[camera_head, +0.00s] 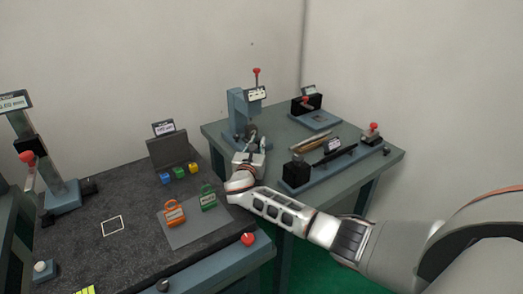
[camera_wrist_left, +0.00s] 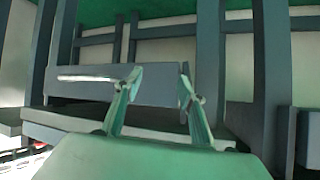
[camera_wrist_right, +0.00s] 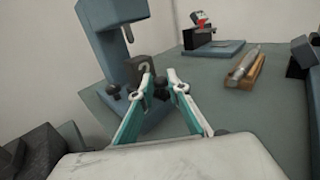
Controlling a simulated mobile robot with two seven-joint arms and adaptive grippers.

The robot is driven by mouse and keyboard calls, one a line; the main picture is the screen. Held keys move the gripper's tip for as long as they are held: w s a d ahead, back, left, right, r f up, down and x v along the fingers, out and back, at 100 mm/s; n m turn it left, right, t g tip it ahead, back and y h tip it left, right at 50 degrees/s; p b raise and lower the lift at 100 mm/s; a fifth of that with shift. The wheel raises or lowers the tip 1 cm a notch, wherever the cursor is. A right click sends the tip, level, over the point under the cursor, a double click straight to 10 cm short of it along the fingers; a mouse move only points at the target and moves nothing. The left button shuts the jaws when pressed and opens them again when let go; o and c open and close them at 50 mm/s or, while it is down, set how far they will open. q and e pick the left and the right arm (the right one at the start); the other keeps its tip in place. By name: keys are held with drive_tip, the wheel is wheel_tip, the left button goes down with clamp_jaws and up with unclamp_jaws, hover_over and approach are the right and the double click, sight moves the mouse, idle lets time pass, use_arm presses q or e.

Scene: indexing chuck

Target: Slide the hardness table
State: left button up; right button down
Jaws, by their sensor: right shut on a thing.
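The hardness tester (camera_head: 238,108) is a blue-grey C-shaped stand with a red-topped lever and a small display, at the back of the green-topped table. It also shows in the right wrist view (camera_wrist_right: 108,35). A dark block (camera_wrist_right: 141,70) sits low in its opening, with small black knobs around it. My right gripper (camera_head: 254,141) reaches the tester's front. In the right wrist view its fingers (camera_wrist_right: 163,84) are closed around a small black knob (camera_wrist_right: 160,90), partly hidden by the fingertips. My left gripper (camera_wrist_left: 157,80) is open and empty, facing table legs and bars.
The dark bench at left holds orange (camera_head: 175,216) and green (camera_head: 209,201) tags and small coloured blocks.

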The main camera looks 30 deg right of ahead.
drive_tip(key=c, duration=2.3)
unclamp_jaws()
drive_tip(key=shift+w+r, duration=0.15)
drive_tip(key=o, duration=0.3)
drive_tip(key=shift+w, duration=0.15)
drive_tip(key=shift+a, duration=0.15)
drive_tip(key=v, duration=1.2)
